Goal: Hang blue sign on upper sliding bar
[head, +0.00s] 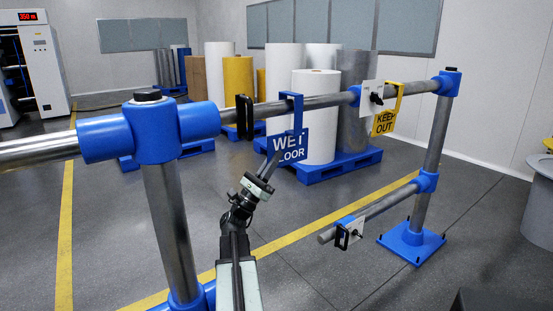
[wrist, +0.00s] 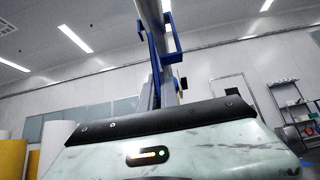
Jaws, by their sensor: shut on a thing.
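The blue sign (head: 290,145), lettered "WET FLOOR", is upright below the grey upper bar (head: 325,101). Its blue hook (head: 298,110) overlaps the bar in the head view. The hook also shows in the wrist view (wrist: 171,42), beside the bar (wrist: 149,12). I cannot tell whether the hook rests on the bar. My gripper (head: 269,166) is shut on the sign at its lower left edge, reaching up from below. Its fingers are mostly hidden in the wrist view.
A yellow "KEEP OUT" sign (head: 383,123) hangs farther right on the upper bar, by a white plate (head: 371,94). A black bracket (head: 244,117) is on the bar left of the blue sign. A lower bar (head: 385,205) and blue-jointed posts (head: 165,205) frame the space.

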